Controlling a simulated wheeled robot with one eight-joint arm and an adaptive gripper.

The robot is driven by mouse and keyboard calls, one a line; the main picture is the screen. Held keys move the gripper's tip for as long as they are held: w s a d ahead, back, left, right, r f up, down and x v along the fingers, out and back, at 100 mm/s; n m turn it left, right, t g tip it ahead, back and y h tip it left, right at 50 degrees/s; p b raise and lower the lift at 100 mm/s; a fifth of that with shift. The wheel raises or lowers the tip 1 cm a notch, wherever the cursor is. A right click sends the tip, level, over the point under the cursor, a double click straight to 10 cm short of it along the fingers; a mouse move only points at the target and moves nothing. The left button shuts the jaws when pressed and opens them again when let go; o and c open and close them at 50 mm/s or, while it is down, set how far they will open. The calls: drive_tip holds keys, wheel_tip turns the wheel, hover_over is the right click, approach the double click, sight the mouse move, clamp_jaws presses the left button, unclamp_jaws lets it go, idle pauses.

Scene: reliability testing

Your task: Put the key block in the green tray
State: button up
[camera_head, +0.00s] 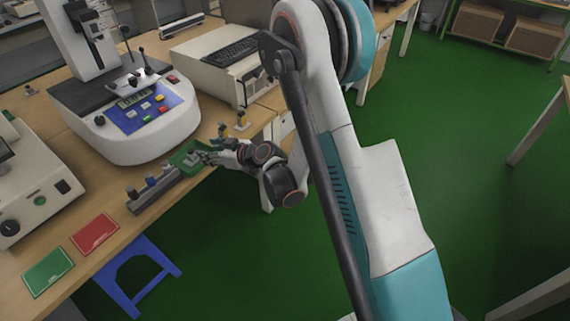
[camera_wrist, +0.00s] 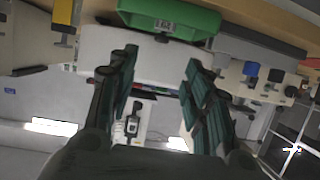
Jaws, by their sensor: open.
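The green tray (camera_head: 180,166) lies at the table's front edge, beside the large white machine. It also shows at the top of the wrist view (camera_wrist: 190,17), just beyond my fingertips. A small grey piece (camera_head: 192,154) shows at the tray in the head view; I cannot tell whether it is the key block. In the wrist view a small grey patch (camera_wrist: 163,24) shows on the tray's front; it may be a label. My gripper (camera_head: 205,156) is at the tray's right side. In the wrist view its fingers (camera_wrist: 158,60) are apart, with nothing seen held between them.
A dark grey rack (camera_head: 160,192) with several small blocks stands left of the tray. Two small yellow-based pieces (camera_head: 241,121) stand behind my gripper. Red (camera_head: 94,233) and green (camera_head: 48,271) plates lie at the front left. The white machine (camera_head: 140,120) stands close behind the tray.

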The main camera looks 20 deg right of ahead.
drive_tip(key=s+d+r+m+g+h, duration=0.1)
drive_tip(key=s+d+r+m+h, duration=0.15)
drive_tip(key=s+r, duration=0.45)
drive_tip(key=s+d+r+m+g+h, duration=0.1)
drive_tip(key=s+d+r, duration=0.4)
drive_tip(key=r, duration=0.5)
drive_tip(key=s+d+r+m+g+h, duration=0.1)
drive_tip(key=s+d, duration=0.3)
drive_tip(key=s, duration=0.7)
drive_tip(key=s+d+r+m+h, duration=0.1)
drive_tip(key=s+d+m+h, duration=0.2)
drive_tip(key=s, duration=0.9)
drive_tip(key=shift+s+d+r+g+h, duration=0.2)
drive_tip(key=shift+d+g+h, duration=0.25)
drive_tip(key=shift+d, duration=0.45)
